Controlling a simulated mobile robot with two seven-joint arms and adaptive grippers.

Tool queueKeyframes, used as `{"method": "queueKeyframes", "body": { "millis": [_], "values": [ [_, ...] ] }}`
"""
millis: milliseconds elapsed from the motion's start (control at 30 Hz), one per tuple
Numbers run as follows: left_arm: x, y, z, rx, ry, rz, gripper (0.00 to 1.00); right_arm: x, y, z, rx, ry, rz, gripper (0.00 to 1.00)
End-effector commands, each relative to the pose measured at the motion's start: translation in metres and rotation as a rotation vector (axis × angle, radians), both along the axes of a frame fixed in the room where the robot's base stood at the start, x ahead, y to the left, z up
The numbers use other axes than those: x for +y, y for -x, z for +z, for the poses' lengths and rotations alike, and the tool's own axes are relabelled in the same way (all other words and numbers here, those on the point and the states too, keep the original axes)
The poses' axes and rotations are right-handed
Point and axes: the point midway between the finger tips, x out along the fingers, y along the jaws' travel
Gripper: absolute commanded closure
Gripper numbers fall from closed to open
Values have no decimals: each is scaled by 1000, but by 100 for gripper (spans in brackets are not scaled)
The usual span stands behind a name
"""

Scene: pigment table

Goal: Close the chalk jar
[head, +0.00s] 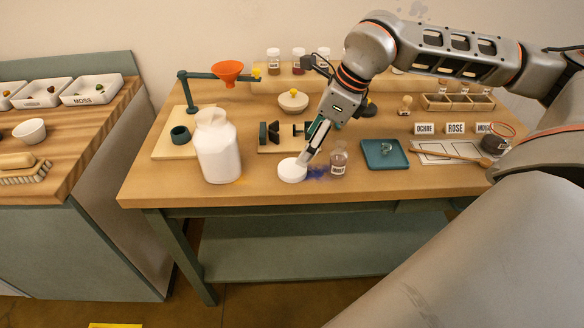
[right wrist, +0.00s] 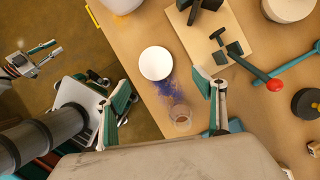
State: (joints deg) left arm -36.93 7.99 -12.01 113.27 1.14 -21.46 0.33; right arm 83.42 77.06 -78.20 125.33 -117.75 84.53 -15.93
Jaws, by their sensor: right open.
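A large white jar (head: 218,150) stands upright at the front left of the table, with its narrower neck on top. Its edge also shows at the top of the right wrist view (right wrist: 122,4). A round white lid (head: 292,171) lies flat near the front edge, to the right of the jar; in the right wrist view (right wrist: 156,63) it lies ahead of the fingers. My right gripper (head: 308,158) is just above and beside the lid. Its fingers are spread and empty in the right wrist view (right wrist: 164,92). My left gripper (right wrist: 42,55) shows small, away from the table; its opening is unclear.
A small labelled glass jar (head: 338,162) and spilled blue powder (head: 318,173) are right of the lid. A dark wooden-based stand (head: 273,149) is behind it. A teal tray (head: 385,153) lies further right. An orange funnel (head: 228,71) is behind the white jar.

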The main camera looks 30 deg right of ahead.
Motion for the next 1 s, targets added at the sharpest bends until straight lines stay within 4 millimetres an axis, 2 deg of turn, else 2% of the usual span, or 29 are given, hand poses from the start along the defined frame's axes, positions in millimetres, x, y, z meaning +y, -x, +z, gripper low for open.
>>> {"method": "queueKeyframes", "body": {
  "millis": [200, 533, 800, 1000],
  "values": [
    [0, 1, -3, 3, -2, 0, 76, 6, -6, -20, 2, 1, 0, 31],
    [0, 0, -2, 0, -2, 0, 76, 8, -6, -23, 2, 0, 2, 31],
    [1, 0, -4, 0, -4, 0, 76, 23, -13, -57, 3, 0, 3, 31],
    [2, -1, -4, -2, -6, 0, 76, 25, -17, -68, 1, 1, 0, 31]
  ]
}}
